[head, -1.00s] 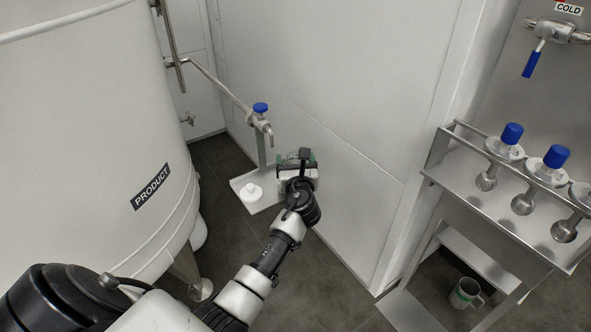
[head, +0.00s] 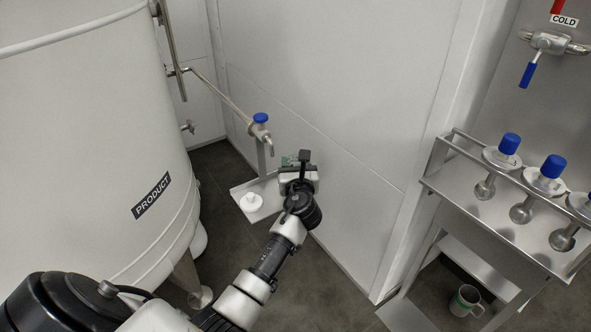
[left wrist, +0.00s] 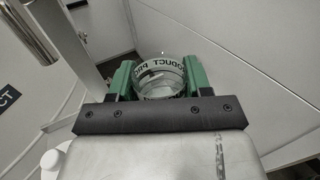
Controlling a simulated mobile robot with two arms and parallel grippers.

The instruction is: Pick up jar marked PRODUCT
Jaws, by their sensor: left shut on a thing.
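My left gripper (head: 296,160) is at the wall side of a small steel shelf below the tap. In the left wrist view its green fingers (left wrist: 157,80) are shut on a clear glass jar (left wrist: 160,84) with a white band marked PRODUCT. The jar's round rim faces the camera, and it looks empty. In the head view the gripper and wrist hide nearly all of the jar. I cannot tell whether it touches the shelf. My right gripper is not in view.
The blue-handled tap (head: 261,120) stands just above the shelf (head: 268,212), where a white lid (head: 251,201) lies. The large PRODUCT tank (head: 95,130) is at left. A steel rack (head: 480,205) and a mug (head: 465,299) on the floor are at right.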

